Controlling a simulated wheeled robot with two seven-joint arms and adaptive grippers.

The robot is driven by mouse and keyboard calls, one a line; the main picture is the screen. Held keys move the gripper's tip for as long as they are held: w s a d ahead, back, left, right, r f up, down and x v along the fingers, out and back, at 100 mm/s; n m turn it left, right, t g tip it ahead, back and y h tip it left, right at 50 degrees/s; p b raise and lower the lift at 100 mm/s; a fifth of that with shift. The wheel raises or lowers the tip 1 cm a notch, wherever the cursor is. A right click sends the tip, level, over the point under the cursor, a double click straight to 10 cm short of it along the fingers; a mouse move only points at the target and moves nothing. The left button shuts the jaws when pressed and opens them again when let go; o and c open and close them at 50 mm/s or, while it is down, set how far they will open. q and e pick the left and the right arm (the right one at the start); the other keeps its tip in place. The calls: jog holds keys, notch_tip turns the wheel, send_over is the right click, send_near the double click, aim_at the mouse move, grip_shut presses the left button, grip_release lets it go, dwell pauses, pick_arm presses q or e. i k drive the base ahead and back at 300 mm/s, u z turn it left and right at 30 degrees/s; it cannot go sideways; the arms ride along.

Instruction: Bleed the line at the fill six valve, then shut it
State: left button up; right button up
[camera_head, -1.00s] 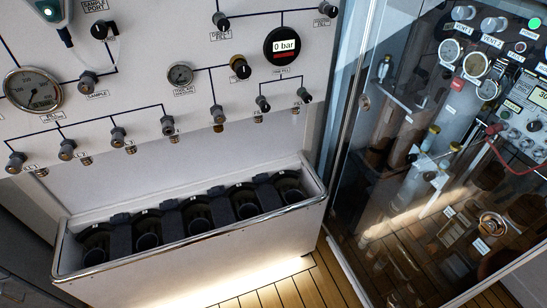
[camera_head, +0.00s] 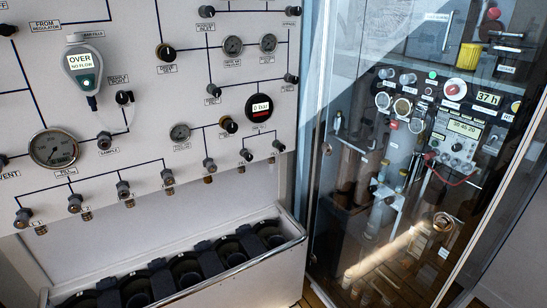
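A row of small valves with dark knobs runs along the lower part of the white panel, rising to the right. They include the leftmost valve (camera_head: 22,217), others in the middle (camera_head: 123,189), and two at the right end, one of them a dark-handled valve (camera_head: 246,155). Their labels are too small to read, so I cannot tell for sure which is fill six or whether it is open. A round black display above the right end (camera_head: 260,108) reads 0 bar. Neither of my grippers is in view.
A hanging meter (camera_head: 82,70) reads OVER, NO FLOW, with a green light. A dial gauge (camera_head: 53,149) is at left. Below the panel stands a white trough (camera_head: 215,282) with several dark holders. A glass-fronted cabinet (camera_head: 330,215) with instruments stands at right.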

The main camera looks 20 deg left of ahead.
aim_at(279, 146)
jog(key=u, duration=0.4)
jog(key=i, duration=0.65)
jog(key=u, duration=0.3)
